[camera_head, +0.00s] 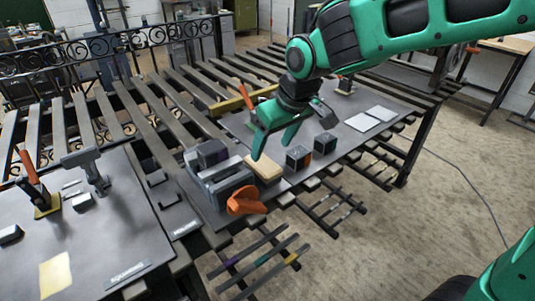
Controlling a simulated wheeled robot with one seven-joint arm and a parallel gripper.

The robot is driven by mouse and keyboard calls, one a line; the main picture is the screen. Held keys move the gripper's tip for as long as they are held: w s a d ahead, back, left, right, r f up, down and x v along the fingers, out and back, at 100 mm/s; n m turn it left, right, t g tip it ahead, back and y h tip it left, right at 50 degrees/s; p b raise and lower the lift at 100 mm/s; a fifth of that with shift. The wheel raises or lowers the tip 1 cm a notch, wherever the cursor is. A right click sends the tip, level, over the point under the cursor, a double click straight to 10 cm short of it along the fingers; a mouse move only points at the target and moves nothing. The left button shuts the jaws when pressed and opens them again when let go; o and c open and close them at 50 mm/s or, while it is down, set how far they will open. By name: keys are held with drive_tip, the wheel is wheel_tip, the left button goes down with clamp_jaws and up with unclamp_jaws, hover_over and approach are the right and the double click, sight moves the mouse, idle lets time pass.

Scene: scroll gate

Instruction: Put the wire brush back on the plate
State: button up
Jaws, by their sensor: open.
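A tan, flat wooden piece (265,168), which looks like the wire brush, lies beside the grey vise at the near edge of the middle plate. Its bristles do not show. The dark grey plate (335,153) lies on the slatted table, and I cannot tell whether the brush rests fully on it. My gripper (271,150) is open and points down just above and behind the tan piece, with no visible hold on it. Part of the plate is hidden behind my gripper.
Two dark cubes (298,157) (325,143) stand to the right. Another plate (110,240) with upright tools is at left. A rack (262,262) with coloured bars hangs low in front.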

drive_tip(key=shift+v, duration=0.9)
drive_tip(key=s+d+m+h, duration=0.2)
drive_tip(key=d+m, duration=0.1)
drive_tip(key=d, duration=1.1)
drive_tip(key=s+d+f+m+g, duration=0.1)
drive_tip(key=s+d+m, duration=0.2)
drive_tip(key=s+d, duration=0.4)
drive_tip(key=s+d+f+m+g, duration=0.1)
drive_tip(key=s+d+f+m, duration=0.3)
drive_tip(key=d, duration=0.6)
drive_tip(key=s+d+m+g, duration=0.1)
drive_tip(key=s+d+m, duration=0.2)
drive_tip(key=s, duration=0.8)
drive_tip(key=shift+s+d+g, duration=0.2)
drive_tip(key=shift+d+g, duration=0.2)
drive_tip(key=shift+d, duration=0.25)
drive_tip(key=shift+f, duration=0.1)
drive_tip(key=shift+w+f, duration=0.25)
drive_tip(key=shift+w, duration=0.4)
